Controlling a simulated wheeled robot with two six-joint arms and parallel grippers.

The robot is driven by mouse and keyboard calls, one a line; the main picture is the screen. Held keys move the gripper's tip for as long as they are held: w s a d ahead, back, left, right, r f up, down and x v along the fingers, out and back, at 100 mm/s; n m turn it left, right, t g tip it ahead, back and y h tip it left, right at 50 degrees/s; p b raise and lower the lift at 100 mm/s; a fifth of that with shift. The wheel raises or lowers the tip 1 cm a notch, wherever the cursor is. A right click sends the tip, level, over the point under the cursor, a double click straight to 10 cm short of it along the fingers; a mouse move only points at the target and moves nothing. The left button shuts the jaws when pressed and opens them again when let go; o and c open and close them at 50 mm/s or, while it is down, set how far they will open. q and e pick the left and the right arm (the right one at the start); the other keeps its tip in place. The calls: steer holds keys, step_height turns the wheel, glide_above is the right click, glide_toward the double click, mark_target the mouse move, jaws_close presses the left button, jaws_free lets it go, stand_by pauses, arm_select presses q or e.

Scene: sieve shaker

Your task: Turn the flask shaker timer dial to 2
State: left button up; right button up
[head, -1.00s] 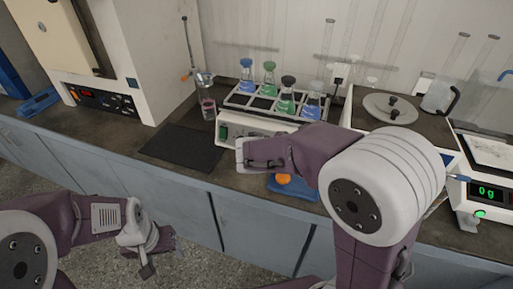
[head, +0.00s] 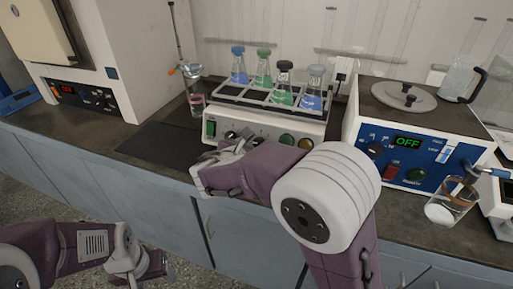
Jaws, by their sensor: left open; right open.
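The flask shaker (head: 275,124) is a white box carrying a rack of stoppered flasks (head: 284,90) with blue and green liquid. Dial markings are too small to read, and my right arm hides part of the lower panel. My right gripper (head: 216,163) is open in front of the panel's lower left part; contact with a dial cannot be made out. My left gripper (head: 150,268) is open, low at the left, away from the bench.
A blue-fronted device (head: 407,160) reading OFF stands right of the shaker, with a glass beaker (head: 450,202) before it. A glass vessel with a rod (head: 195,92) stands left of the shaker. A dark mat (head: 155,142) lies clear on the bench. An oven-like unit (head: 85,95) stands far left.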

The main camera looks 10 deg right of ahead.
steer(key=shift+w+d+f, duration=0.25)
steer(key=shift+w+d, duration=0.15)
steer(key=shift+w, duration=0.15)
jaws_close()
steer(key=shift+f+m+b, duration=0.2)
steer(key=shift+m+b, duration=0.9)
steer(key=shift+b, duration=0.1)
steer(key=m+b, duration=0.2)
steer(key=shift+m, duration=0.3)
steer(key=m+b, duration=0.8)
steer(key=b, duration=0.1)
steer(key=shift+s+d+f+m+y, duration=0.1)
steer(key=shift+f+m+y, duration=0.1)
steer(key=shift+m+y, duration=0.2)
steer(key=shift+r+m+t+b, duration=0.15)
steer(key=shift+m+t+b, duration=0.15)
steer(key=shift+m+b, duration=1.5)
